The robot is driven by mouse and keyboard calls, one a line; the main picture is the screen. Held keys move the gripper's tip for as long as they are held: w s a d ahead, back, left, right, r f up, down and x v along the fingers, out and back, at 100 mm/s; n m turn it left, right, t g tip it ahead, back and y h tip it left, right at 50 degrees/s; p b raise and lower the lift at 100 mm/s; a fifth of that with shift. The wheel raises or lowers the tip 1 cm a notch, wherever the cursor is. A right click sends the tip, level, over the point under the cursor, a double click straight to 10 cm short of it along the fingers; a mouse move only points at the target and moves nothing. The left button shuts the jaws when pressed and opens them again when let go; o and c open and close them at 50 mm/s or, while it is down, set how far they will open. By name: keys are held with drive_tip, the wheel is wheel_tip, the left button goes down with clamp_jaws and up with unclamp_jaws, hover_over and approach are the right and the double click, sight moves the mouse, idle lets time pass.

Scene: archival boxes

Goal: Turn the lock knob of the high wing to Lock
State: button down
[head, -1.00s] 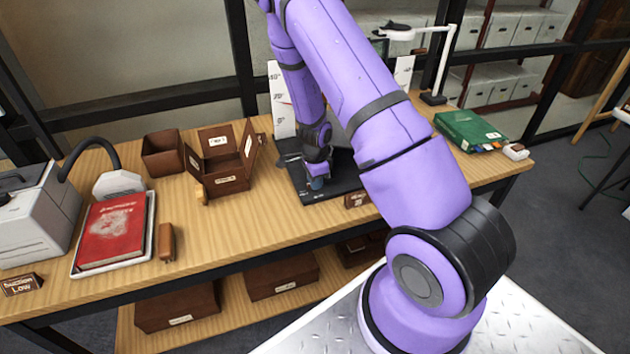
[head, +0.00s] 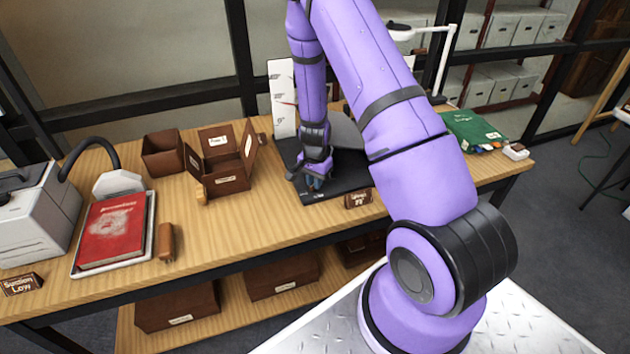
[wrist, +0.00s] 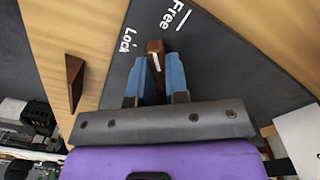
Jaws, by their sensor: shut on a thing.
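My gripper (wrist: 154,78) is shut on a small brown lock knob (wrist: 155,48) in the wrist view, its blue fingers on either side. The knob carries a white line on top. The printed word Lock (wrist: 128,40) lies to its left and Free (wrist: 173,14) to its upper right, each on the dark base plate (wrist: 225,55). The knob stands between the two words; its exact setting is hard to tell. In the head view my gripper (head: 313,183) is low at the front left of the dark stand (head: 345,182). The knob is hidden there.
A small brown sign (head: 358,199) stands at the stand's front edge. Open brown boxes (head: 225,182) are to the left, a white scale board (head: 281,98) behind. A red book (head: 110,232) lies in a tray further left. A green box (head: 470,130) is at the right.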

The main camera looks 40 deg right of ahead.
drive_tip(key=n, duration=0.4)
drive_tip(key=shift+n, duration=2.2)
drive_tip(key=c, duration=1.1)
unclamp_jaws()
wheel_tip(320, 180, up, 11)
drive_tip(key=shift+f, duration=0.1)
